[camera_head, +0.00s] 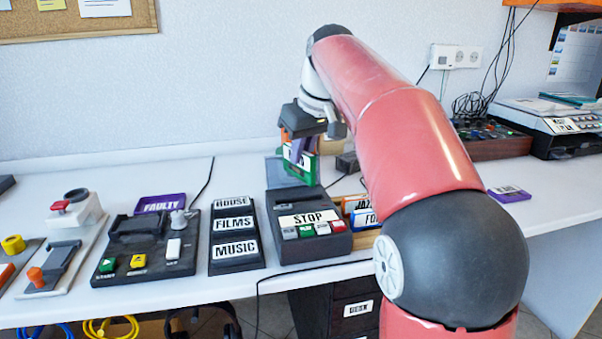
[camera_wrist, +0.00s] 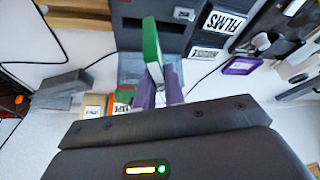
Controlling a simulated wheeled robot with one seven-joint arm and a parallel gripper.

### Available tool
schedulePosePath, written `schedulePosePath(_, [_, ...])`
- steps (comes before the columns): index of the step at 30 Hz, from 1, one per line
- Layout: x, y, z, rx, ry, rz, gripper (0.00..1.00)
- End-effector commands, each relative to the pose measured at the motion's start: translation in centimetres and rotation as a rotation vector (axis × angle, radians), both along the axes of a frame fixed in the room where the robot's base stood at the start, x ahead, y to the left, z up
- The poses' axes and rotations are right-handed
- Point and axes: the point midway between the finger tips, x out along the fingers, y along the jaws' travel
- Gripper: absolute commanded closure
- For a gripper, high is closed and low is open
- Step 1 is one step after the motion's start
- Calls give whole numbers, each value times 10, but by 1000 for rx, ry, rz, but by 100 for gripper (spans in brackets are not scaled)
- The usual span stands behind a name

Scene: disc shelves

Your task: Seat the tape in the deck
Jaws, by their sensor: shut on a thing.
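The deck (camera_head: 309,245) is a dark box on the desk with a STOP label and a row of coloured buttons on its front. A grey upright panel (camera_head: 290,200) stands at its back. My gripper (camera_head: 297,150) is above the rear of the deck, shut on a green tape (camera_head: 303,171) with a white label. The tape is upright and mostly above the deck; whether it touches the deck is unclear. In the wrist view the green tape (camera_wrist: 152,42) shows edge-on between my purple fingers, with the dark deck (camera_wrist: 140,10) beyond it.
A label block (camera_head: 235,236) reading HOUSE, FILMS and MUSIC stands left of the deck. Further left are a dark device (camera_head: 148,255) and a purple FAULTY tape (camera_head: 160,204). A tape rack (camera_head: 364,240) sits close on the right. Another purple tape (camera_head: 509,194) lies far right.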

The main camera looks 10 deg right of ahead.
Motion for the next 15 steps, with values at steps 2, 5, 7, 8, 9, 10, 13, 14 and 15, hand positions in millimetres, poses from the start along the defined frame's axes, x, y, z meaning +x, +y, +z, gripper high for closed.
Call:
schedulePosePath(2, [1, -2, -17, 0, 1, -1, 100])
schedulePosePath(5, [1, -4, -32, 0, 1, -1, 100])
schedulePosePath(7, [1, -6, -38, 0, 0, 0, 100])
schedulePosePath(8, [1, -6, -39, 0, 0, 0, 100])
schedulePosePath(9, [1, -6, -39, 0, 0, 0, 100])
schedulePosePath(10, [1, -7, -38, 0, 0, 0, 100])
schedulePosePath(13, [1, -6, -36, 0, 0, 0, 100])
schedulePosePath(14, [1, -6, -36, 0, 0, 0, 100])
schedulePosePath(15, [1, -6, -36, 0, 0, 0, 100])
